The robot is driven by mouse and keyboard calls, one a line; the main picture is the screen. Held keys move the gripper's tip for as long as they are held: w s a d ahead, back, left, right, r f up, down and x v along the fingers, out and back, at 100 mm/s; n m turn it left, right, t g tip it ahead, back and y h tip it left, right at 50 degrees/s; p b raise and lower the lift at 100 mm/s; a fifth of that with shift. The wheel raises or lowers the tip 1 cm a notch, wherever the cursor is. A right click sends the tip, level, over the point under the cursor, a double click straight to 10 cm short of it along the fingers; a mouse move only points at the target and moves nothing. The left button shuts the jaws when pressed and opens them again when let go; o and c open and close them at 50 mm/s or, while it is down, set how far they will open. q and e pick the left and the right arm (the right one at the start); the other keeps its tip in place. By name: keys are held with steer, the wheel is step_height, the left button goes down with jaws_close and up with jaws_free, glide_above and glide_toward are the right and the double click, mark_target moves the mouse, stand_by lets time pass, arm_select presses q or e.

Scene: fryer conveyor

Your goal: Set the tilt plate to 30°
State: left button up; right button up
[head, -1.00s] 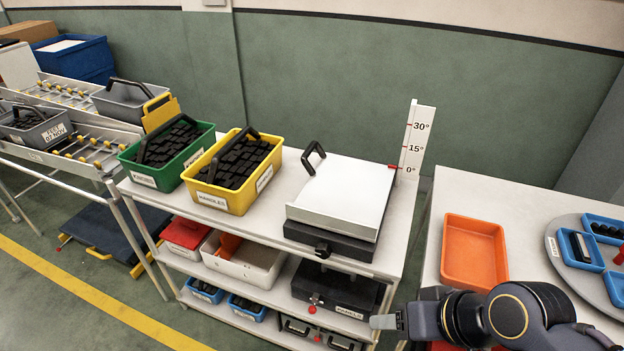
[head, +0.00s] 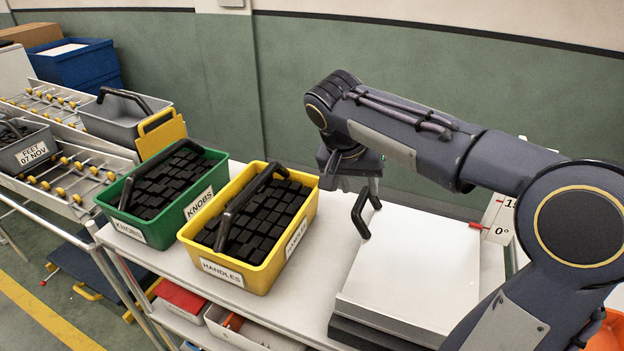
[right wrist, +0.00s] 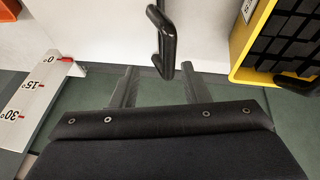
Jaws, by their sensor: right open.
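The tilt plate (head: 420,265) is a flat white-grey plate lying level on its dark base on the table. Its black bar handle (head: 361,215) stands at the far left edge; in the right wrist view the handle (right wrist: 165,40) reaches down between the finger lines. The angle scale (head: 497,222) is partly hidden by my right arm; its red pointer (head: 476,226) is at 0°. My right gripper (right wrist: 158,70) is open, its two fingers on either side of the handle's near end, with no visible grip. My left gripper is not in view.
A yellow bin (head: 265,276) labelled handles and a green bin (head: 143,236) labelled knobs stand left of the plate, both full of black parts. A grey roller conveyor (head: 85,185) is farther left. My right arm covers the right side.

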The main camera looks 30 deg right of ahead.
mark_target(361, 199)
steer(key=shift+h, duration=0.3)
steer(key=w+d+f, duration=0.1)
steer(key=f, duration=0.1)
steer(key=w+d+f, duration=0.1)
steer(key=f, duration=0.1)
steer(key=w+d+f, duration=0.1)
steer(key=f, duration=0.1)
steer(key=shift+f, duration=0.3)
jaws_close()
